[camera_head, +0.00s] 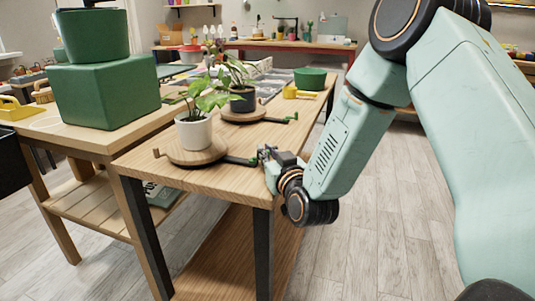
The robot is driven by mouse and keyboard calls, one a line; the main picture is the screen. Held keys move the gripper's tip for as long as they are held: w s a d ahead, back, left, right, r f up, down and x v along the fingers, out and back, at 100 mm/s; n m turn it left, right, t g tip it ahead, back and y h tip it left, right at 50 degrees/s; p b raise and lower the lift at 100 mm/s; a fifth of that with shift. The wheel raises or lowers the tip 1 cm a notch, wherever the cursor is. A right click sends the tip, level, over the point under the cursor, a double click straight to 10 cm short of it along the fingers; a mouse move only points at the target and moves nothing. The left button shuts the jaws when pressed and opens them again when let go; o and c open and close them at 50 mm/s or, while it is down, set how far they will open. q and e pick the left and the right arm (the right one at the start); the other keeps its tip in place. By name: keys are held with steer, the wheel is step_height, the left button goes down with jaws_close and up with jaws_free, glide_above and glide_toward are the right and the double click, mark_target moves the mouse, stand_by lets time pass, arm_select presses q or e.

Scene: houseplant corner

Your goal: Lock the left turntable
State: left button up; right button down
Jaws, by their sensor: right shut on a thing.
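The nearer turntable (178,157), further left in the picture, is a round wooden disc on the wooden table. A white pot (194,134) with a leafy plant stands on it. A dark lever (236,160) with a green end sticks out from its right side toward the table edge. My right gripper (264,155) is at that edge, shut on the lever's end; the fingers partly hide the grip. The farther turntable (242,116) carries a dark pot (242,100) with a plant and has its own lever with a green end (291,118). My left gripper is not in view.
A green box (108,92) with a green pot (92,36) on top stands on a side table at left. A green bowl (310,78) and a yellow object (299,93) sit at the table's far end. The floor (385,220) right of the table is clear.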

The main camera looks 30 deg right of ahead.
steer(key=shift+s+a+m+h, duration=0.1)
steer(key=shift+m+h, duration=0.3)
steer(key=shift+h, duration=0.2)
steer(key=c, duration=1.4)
jaws_free()
steer(key=v, duration=0.7)
steer(key=shift+s+a+r, duration=0.1)
steer(key=shift+s+a, duration=0.05)
steer(key=shift+s, duration=0.1)
